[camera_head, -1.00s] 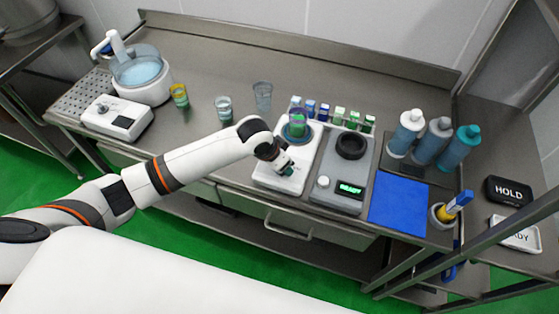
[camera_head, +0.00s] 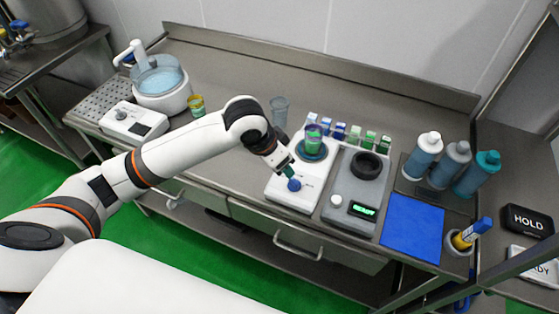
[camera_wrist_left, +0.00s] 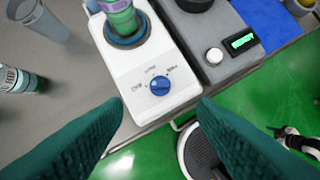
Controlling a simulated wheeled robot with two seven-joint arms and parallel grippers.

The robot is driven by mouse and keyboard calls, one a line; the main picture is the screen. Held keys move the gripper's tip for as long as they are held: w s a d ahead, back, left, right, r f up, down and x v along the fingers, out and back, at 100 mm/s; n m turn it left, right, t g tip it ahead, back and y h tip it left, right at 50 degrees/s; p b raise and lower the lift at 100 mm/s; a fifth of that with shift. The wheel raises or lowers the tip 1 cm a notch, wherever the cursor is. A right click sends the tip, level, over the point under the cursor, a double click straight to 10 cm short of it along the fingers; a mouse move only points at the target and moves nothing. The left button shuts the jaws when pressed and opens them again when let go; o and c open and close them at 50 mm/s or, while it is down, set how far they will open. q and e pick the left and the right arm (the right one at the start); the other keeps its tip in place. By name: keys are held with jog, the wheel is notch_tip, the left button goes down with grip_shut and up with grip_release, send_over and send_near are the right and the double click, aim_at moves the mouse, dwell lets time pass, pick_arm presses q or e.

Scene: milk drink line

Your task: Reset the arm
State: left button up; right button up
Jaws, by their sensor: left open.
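My left arm (camera_head: 180,150) reaches in from the left in the head view. Its gripper (camera_head: 290,171) is above the front part of a white device (camera_head: 281,196), close to the blue knob (camera_head: 294,185). In the left wrist view the two dark green fingers are spread apart with nothing between them (camera_wrist_left: 160,100). The blue knob (camera_wrist_left: 160,86) shows beyond and between the fingertips, apart from them. A cup with green contents (camera_head: 313,138) stands on the device's round plate.
A grey device (camera_head: 350,187) with a lit READY display stands right of the white one. A blue mat (camera_head: 412,226) and several bottles (camera_head: 424,155) are further right. A clear cup (camera_head: 279,108) stands behind my forearm. A yellow-green cup (camera_head: 196,104) is left.

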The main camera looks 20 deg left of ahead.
dwell(0.3)
pick_arm(q)
jog(key=s+d+f+h, duration=0.1)
jog(key=s+d+f, duration=0.4)
jog(key=s, duration=0.5)
jog(key=s+a+f+n+y, duration=0.35)
jog(key=s+a, duration=0.45)
jog(key=s, duration=0.4)
notch_tip(320, 180, down, 31)
jog(key=s+g+b, duration=0.2)
jog(key=b, duration=0.1)
jog(key=s+a+f+g+b, duration=0.1)
jog(key=s+a+f, duration=0.2)
jog(key=s+f, duration=1.2)
jog(key=shift+s+a+f, duration=0.15)
jog(key=shift+f, duration=0.35)
